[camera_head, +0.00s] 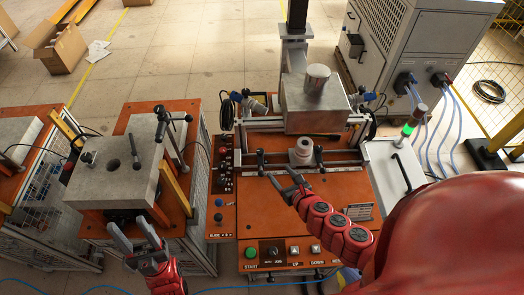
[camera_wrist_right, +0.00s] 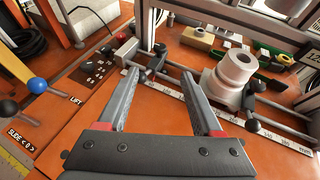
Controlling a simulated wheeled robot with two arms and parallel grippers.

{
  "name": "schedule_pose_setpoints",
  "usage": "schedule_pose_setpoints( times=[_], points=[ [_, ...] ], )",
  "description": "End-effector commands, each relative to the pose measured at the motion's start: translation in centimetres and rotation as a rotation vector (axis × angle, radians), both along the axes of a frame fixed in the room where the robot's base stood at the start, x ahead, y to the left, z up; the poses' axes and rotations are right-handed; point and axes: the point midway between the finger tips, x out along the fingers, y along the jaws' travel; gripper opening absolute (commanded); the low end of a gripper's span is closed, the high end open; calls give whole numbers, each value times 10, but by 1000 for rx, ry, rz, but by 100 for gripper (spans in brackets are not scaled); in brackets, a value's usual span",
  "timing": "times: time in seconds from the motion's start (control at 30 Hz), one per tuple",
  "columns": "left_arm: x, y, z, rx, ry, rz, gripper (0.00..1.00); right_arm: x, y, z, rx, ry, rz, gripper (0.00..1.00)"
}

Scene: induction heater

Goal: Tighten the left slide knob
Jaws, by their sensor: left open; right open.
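The left slide knob (camera_head: 261,160), a black clamp lever, sits on the slide rail left of the steel stepped cylinder (camera_head: 302,152). In the right wrist view the knob (camera_wrist_right: 159,49) shows just beyond my right fingertips, roughly between them. My right gripper (camera_head: 282,175) is open and empty, low in front of the rail; it also shows in the wrist view (camera_wrist_right: 158,76). I see no contact with the knob. A matching right knob (camera_head: 319,154) stands on the other side of the cylinder. My left gripper (camera_head: 129,226) is open and empty, in front of the left bench.
The orange bench (camera_head: 225,238) has a button panel along its front. A black ball lever (camera_wrist_right: 7,108) and a blue one (camera_wrist_right: 37,85) stand at its left. A metal box (camera_head: 305,108) is above the rail. A grey block (camera_head: 115,180) tops the left bench.

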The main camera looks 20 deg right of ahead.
Motion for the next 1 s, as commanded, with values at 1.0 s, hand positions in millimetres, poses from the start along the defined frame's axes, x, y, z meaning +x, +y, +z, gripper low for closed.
schedule_pose_setpoints(
  times=[1.0],
  points=[
    [0,0,-11,0,0,0,50,118,14,-45,5,-8,-4,67]
  ],
)
